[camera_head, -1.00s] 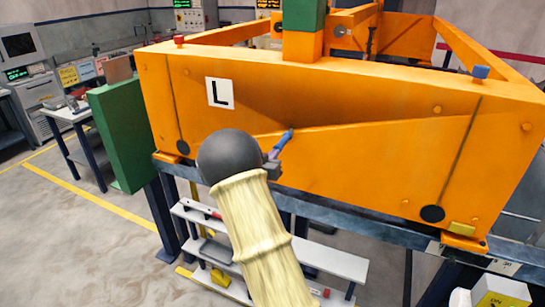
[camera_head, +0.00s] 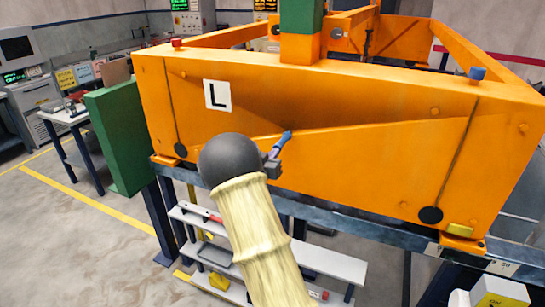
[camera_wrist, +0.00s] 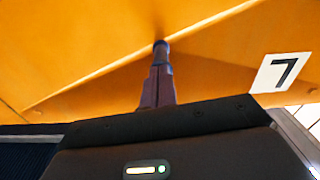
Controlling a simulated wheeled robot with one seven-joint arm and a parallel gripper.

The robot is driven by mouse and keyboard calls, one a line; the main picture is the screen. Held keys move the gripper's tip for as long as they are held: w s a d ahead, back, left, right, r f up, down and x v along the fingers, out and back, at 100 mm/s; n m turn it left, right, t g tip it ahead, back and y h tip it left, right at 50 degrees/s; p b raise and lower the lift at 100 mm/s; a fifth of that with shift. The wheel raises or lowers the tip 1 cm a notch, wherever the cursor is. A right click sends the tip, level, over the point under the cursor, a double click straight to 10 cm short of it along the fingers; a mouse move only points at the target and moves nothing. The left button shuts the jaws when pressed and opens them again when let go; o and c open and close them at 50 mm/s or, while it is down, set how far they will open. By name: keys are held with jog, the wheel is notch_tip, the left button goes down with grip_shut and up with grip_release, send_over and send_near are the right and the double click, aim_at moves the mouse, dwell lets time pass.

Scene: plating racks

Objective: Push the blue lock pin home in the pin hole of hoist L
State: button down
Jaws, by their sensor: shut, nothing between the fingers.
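The orange hoist (camera_head: 340,168) carries a white plate with a black L (camera_head: 217,95); that plate shows upside down in the wrist view (camera_wrist: 281,72). The blue lock pin (camera_head: 284,140) stands out from the hoist's front face, right of and below the plate. In the wrist view the pin (camera_wrist: 161,47) shows as a short dark blue stub against the orange face. My gripper (camera_head: 274,156) is shut, its fingertips (camera_wrist: 158,67) at the pin's outer end, in line with it. Contact cannot be told for sure. The pin hole is hidden.
A green post (camera_head: 121,135) stands left of the hoist. A grey rail (camera_head: 345,217) runs under it, with a white shelf rack (camera_head: 325,262) below. A red knob (camera_head: 177,42) and another blue knob (camera_head: 477,73) sit on its top edge.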

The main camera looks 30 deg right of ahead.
jog(key=shift+x, duration=1)
jog(key=shift+a, duration=0.1)
jog(key=shift+b+v, duration=0.6)
jog(key=shift+v, duration=0.85)
jog(key=b+v, duration=0.7)
jog(key=v, duration=1)
jog(key=shift+s, duration=0.15)
jog(key=shift+f, duration=0.1)
